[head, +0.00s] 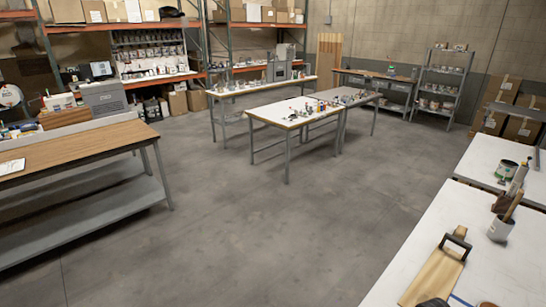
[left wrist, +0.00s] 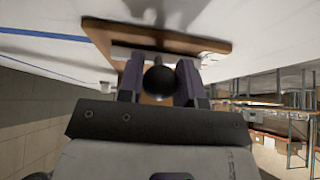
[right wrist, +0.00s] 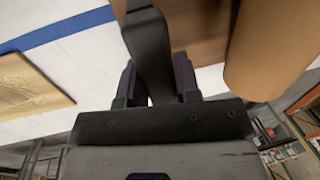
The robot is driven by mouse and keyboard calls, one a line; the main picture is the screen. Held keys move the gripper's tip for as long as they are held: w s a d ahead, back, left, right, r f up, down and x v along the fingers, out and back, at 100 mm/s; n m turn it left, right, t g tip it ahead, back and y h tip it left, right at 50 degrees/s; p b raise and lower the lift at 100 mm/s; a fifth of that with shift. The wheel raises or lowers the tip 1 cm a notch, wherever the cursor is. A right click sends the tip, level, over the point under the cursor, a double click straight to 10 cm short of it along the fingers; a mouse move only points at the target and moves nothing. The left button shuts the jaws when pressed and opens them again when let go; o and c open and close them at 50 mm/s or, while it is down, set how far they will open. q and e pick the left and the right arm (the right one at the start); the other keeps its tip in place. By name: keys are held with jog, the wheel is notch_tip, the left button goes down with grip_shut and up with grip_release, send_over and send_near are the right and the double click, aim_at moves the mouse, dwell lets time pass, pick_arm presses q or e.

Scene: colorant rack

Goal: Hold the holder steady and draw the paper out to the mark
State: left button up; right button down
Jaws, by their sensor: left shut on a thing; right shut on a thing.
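In the left wrist view my left gripper (left wrist: 160,85) is shut on a round black knob (left wrist: 159,82), close to the brown wooden base (left wrist: 105,35) of the holder. In the right wrist view my right gripper (right wrist: 152,85) is shut on a dark flat bar (right wrist: 148,45). A blue line, which looks like the mark, crosses the white top in the right wrist view (right wrist: 60,28) and left wrist view (left wrist: 40,33). Neither gripper shows clearly in the head view.
A tan board (head: 432,278) with a black handle (head: 456,240) lies on the white table (head: 398,262). Open floor (head: 260,230) lies left of the table.

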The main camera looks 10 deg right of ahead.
pick_arm(q)
jog(key=shift+a+f, duration=0.15)
pick_arm(e)
jog(key=shift+d, duration=0.1)
pick_arm(q)
jog(key=o, duration=1.1)
jog(key=v, duration=1.2)
jog(key=shift+w, duration=0.1)
pick_arm(e)
jog(key=c, duration=0.8)
grip_release()
jog(key=shift+o, duration=0.2)
jog(key=shift+r, duration=0.15)
